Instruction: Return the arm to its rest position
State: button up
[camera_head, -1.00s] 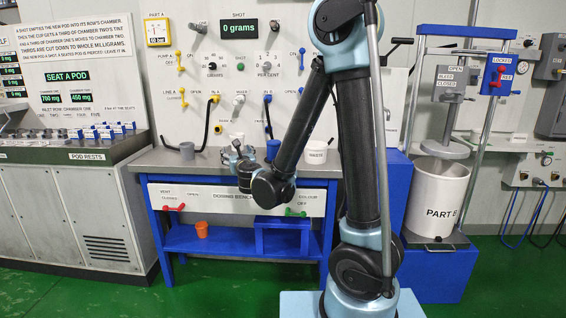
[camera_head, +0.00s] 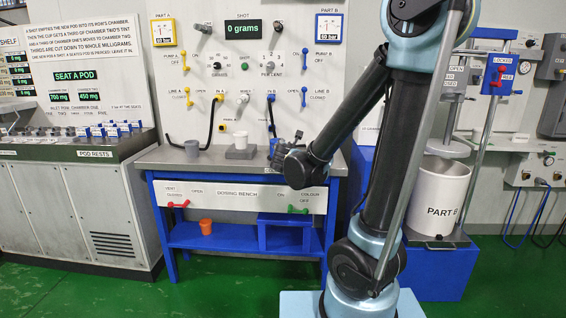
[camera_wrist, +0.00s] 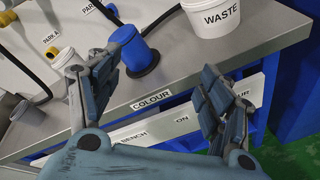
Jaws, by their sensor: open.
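My arm stands in front of the right part of the dosing bench in the head view, with its elbow raised at the top. My gripper (camera_head: 288,139) is at the bench's right front, partly hidden behind my wrist. In the wrist view my gripper (camera_wrist: 160,88) shows two spread fingers with nothing between them. It is above the bench's front edge, by the COLOUR label (camera_wrist: 151,99). A blue pot (camera_wrist: 133,52) stands beyond the left finger, seemingly apart from it.
A white WASTE bucket (camera_wrist: 212,17) stands on the bench (camera_head: 168,158). A grey cup (camera_head: 191,148) and a white cup on a grey block (camera_head: 240,145) stand left of my gripper. The PART B drum (camera_head: 440,195) is at right. Green floor lies open in front.

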jog(key=s+d+f+m+g+h, duration=0.1)
jog(key=s+d+f+m+g, duration=0.25)
jog(key=s+d+m, duration=0.45)
jog(key=s+d+f+m+g+h, duration=0.2)
jog(key=s+d+f+m+g, duration=0.25)
jog(key=d, duration=0.45)
jog(key=s+f+m+g+y, duration=0.2)
jog(key=s+m, duration=0.5)
jog(key=s, duration=0.3)
jog(key=s+f+m+g+y, duration=0.2)
jog(key=s+f+m, duration=0.1)
jog(key=s+m, duration=0.4)
jog(key=s, duration=0.3)
jog(key=shift+a+f+g, duration=0.2)
jog(key=shift+f+g, duration=0.05)
jog(key=shift+g, duration=0.15)
jog(key=shift+w, duration=0.1)
jog(key=shift+w+f, duration=0.2)
jog(key=shift+w, duration=0.25)
